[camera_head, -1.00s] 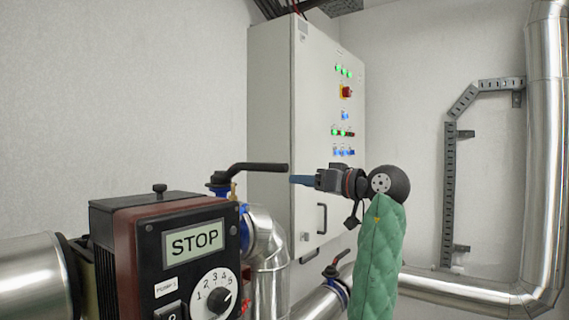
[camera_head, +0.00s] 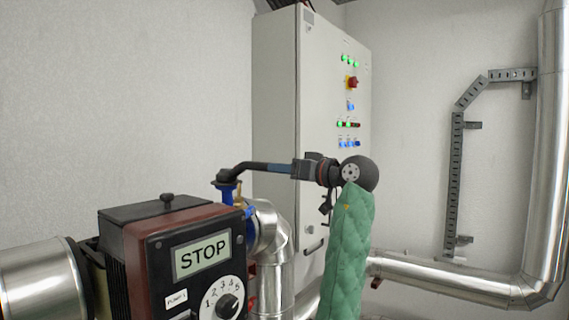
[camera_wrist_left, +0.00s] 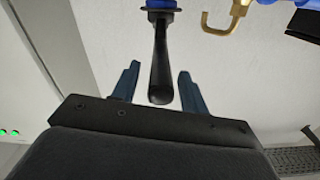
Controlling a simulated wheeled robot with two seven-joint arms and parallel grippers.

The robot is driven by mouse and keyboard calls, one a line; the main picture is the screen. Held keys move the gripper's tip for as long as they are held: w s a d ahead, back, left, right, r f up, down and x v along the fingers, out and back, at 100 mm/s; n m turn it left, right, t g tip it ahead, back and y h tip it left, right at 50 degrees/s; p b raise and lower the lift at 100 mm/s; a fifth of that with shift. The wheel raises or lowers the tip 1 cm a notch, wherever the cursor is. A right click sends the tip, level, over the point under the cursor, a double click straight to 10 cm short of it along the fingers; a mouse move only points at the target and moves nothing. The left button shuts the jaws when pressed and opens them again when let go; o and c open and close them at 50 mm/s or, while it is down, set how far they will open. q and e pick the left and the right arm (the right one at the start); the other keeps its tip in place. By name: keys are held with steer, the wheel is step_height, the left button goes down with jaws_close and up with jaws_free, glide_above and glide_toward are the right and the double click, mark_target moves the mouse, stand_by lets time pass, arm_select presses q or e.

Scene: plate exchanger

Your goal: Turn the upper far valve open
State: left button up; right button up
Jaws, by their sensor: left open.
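The upper valve has a black lever handle (camera_head: 235,170) on a blue valve body (camera_head: 228,192), behind the pump box. The lever reaches to the right, toward my left gripper. My left gripper (camera_head: 262,167) comes in from the right on the green-sleeved arm, its blue fingers at the lever's free end. In the left wrist view, my left gripper (camera_wrist_left: 158,70) is open, with the black lever (camera_wrist_left: 161,60) between its two fingers and a gap on each side. The lever's blue mount (camera_wrist_left: 161,4) is at the top edge. My right gripper is not in view.
The pump box (camera_head: 150,212) with its STOP display stands in front at the lower left. A grey control cabinet (camera_head: 280,100) is behind the gripper. Silver pipes (camera_head: 445,281) run at the lower right. A brass hook-shaped part (camera_wrist_left: 222,28) is near the lever.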

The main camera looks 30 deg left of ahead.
arm_select(q)
steer(key=shift+a, duration=0.1)
jaws_close()
stand_by(0.3)
